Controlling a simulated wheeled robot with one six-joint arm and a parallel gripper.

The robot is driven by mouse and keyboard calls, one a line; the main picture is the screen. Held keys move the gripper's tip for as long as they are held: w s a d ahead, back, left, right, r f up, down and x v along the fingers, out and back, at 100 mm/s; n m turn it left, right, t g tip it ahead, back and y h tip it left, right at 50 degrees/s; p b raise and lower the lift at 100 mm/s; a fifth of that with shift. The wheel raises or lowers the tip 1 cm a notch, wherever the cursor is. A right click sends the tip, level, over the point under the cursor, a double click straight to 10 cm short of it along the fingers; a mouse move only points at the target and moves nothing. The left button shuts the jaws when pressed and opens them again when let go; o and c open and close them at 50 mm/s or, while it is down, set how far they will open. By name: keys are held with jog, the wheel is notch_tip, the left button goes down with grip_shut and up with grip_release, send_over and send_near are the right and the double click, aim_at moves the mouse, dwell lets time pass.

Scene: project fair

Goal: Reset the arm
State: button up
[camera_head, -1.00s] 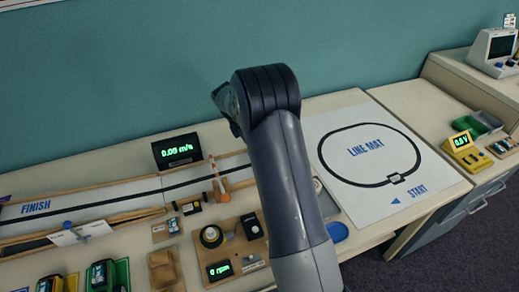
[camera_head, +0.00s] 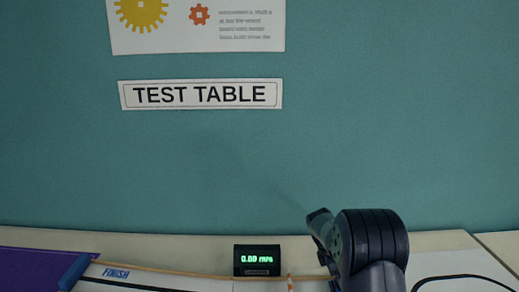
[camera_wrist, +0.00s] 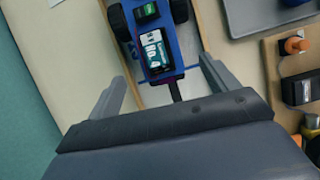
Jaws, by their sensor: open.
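My gripper (camera_wrist: 162,70) is open, its two grey fingers apart and nothing held between them. Below and beyond the fingers in the wrist view is a blue toy car (camera_wrist: 185,59) with black wheels and a labelled battery pack on top. The car stands on a pale strip; whether a finger touches it I cannot tell. In the head view my arm (camera_head: 372,240) rises from the bottom edge right of centre, bent at a dark ribbed joint. The gripper's fingers are not visible there.
A speed display (camera_head: 257,260) stands at the back of the test table. The white track with its FINISH mark (camera_head: 116,273) lies left, near a purple sheet (camera_head: 40,262). A wooden board with parts (camera_wrist: 275,75) and a grey tray (camera_wrist: 262,14) lie right in the wrist view.

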jog(key=x, duration=0.6)
jog(key=shift+d+f, duration=0.1)
jog(key=shift+f, duration=0.2)
jog(key=shift+r, duration=0.15)
